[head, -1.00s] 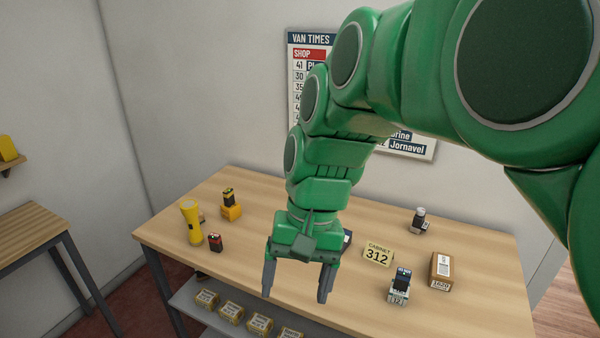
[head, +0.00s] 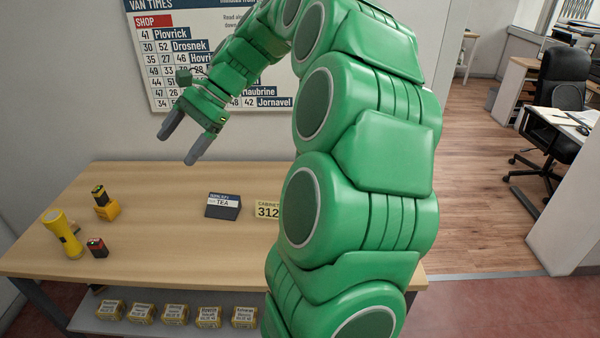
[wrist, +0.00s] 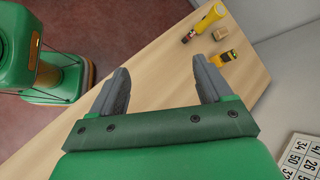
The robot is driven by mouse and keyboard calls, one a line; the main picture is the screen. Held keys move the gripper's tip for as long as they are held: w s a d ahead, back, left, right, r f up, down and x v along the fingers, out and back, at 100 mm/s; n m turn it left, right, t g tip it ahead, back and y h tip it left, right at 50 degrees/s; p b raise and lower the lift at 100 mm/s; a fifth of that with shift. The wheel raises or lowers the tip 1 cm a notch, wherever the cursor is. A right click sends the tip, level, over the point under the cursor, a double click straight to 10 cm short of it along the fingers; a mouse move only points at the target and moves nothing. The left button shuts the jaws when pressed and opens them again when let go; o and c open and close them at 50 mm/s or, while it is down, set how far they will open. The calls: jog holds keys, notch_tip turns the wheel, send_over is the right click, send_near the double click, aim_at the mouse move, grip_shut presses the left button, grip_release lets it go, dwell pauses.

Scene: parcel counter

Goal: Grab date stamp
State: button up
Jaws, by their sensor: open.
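No date stamp can be made out in the frames of now. My arm covers the right part of the wooden table (head: 150,215) in the head view, where small items stood earlier. My gripper (head: 178,148) is open and empty, raised above the table in front of the wall chart. In the wrist view its two fingers (wrist: 160,70) are spread apart with nothing between them, above the wooden top.
A yellow torch (head: 62,233), a red-and-black block (head: 97,247) and a yellow holder (head: 107,210) stand at the left. Yellow boxes (head: 174,314) line the shelf below.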

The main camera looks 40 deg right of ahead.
jog(key=w+d+m+t, duration=0.3)
jog(key=w+d+m, duration=0.15)
jog(key=d, duration=0.75)
jog(key=s+d+f+m+t+h, duration=0.1)
jog(key=d+f+m+t, duration=0.2)
jog(key=d, duration=0.8)
jog(key=s+d+f+m+t, duration=0.1)
jog(key=d+f+m, duration=0.25)
jog(key=d, duration=0.65)
jog(key=s+d+f+m+t+h, duration=0.1)
jog(key=d+f+m+t, duration=0.2)
jog(key=d, duration=0.8)
jog(key=shift+m+g, duration=0.5)
jog(key=shift+m, duration=0.1)
jog(key=f, duration=1.8)
jog(key=shift+w+f, duration=0.3)
jog(key=shift+f, duration=0.3)
jog(key=shift+a+x, duration=0.25)
jog(key=shift+x, duration=3.65)
jog(key=shift+s, duration=0.1)
jog(key=shift+c, duration=0.4)
jog(key=shift+r, duration=0.1)
jog(key=c, duration=1.1)
